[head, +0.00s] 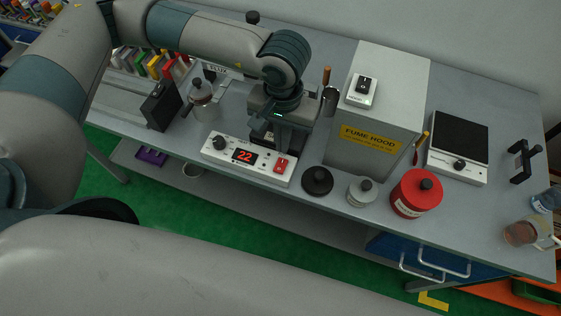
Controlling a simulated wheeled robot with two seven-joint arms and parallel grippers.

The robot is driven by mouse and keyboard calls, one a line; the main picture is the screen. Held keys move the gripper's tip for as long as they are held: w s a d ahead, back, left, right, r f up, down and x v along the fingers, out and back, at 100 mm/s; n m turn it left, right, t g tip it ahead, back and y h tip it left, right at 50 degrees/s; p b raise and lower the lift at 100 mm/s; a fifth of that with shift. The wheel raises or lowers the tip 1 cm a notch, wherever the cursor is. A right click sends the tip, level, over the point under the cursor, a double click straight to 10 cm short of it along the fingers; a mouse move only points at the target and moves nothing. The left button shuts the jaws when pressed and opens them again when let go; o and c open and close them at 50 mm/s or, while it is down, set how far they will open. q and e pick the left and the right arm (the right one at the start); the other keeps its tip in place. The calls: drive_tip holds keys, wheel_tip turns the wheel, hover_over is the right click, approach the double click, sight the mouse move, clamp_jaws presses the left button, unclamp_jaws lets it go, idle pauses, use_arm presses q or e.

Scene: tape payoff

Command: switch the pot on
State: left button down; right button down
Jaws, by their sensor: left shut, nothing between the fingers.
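A white control unit (225,154) stands near the front edge of the bench. It has a black knob (219,143) at its left, a display (244,156) with red digits reading 22, and a red rocker switch (281,165) at its right end. My left gripper (287,148) is shut and empty, pointing down just behind and above the red switch. I cannot tell whether it touches the unit. The gripper hides whatever stands directly behind the unit, so the pot itself is not clearly seen. My right gripper is out of view.
A grey fume hood (385,106) with a switch box (361,89) on top stands right of the gripper. A black knobbed lid (317,181), grey tin (361,191) and red can (415,193) line the front.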

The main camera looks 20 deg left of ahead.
use_arm(q)
drive_tip(key=shift+r, duration=0.75)
drive_tip(key=shift+s, duration=0.1)
